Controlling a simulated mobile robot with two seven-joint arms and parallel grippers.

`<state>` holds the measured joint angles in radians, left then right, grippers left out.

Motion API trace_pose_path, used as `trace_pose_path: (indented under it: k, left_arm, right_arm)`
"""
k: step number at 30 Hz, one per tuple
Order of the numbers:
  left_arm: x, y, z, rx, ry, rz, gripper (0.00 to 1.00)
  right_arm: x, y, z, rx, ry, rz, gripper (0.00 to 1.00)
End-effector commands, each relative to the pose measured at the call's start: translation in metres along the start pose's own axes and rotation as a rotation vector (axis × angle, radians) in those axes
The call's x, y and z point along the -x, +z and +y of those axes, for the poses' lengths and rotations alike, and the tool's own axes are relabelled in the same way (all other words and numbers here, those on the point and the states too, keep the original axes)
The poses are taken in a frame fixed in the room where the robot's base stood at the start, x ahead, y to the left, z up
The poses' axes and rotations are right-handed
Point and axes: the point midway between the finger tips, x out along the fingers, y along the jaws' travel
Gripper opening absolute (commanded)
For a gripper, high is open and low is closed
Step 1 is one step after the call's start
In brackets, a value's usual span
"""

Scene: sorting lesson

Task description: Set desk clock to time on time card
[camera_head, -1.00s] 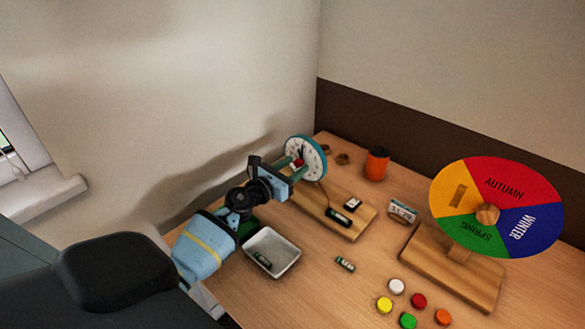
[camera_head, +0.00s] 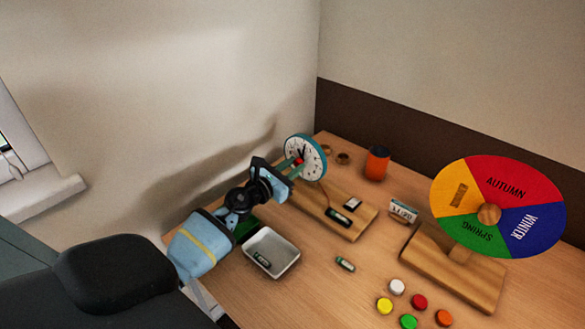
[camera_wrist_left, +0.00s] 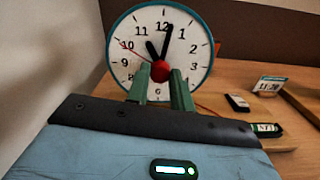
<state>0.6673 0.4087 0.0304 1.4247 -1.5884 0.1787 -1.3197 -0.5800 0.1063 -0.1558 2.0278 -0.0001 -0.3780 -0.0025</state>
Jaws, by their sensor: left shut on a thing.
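The desk clock (camera_head: 312,148) has a round white face and a teal rim, and stands upright at the back. In the left wrist view, the clock (camera_wrist_left: 198,72) has its short hand near 11 and its long hand just past 12. My left gripper (camera_head: 293,170) is shut on the red knob (camera_wrist_left: 160,71) at the middle of the face; its green fingers show in the left wrist view. The time card (camera_head: 403,211) stands right of the clock's base and reads 11:20 in the left wrist view (camera_wrist_left: 268,86). My right gripper is not in view.
The clock's wooden base (camera_head: 360,218) carries a battery and a small switch. A white tray (camera_head: 286,246) holds a battery; another battery (camera_head: 345,264) lies on the table. An orange cup (camera_head: 377,165), a season wheel (camera_head: 505,185) and several coloured discs stand or lie around.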

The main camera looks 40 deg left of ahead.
Motion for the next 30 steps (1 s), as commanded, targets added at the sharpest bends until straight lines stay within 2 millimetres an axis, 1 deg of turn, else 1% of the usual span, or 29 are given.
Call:
trace_pose_path:
  k: [8,30]
  left_arm:
    - [0.001,-0.001,0.0,-0.256,-0.002,0.002,0.0]
    - [0.0,0.001,0.0,-0.957,-0.002,0.0,0.0]
  right_arm:
    - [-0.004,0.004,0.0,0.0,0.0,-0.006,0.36]
    - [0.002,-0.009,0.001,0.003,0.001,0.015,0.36]
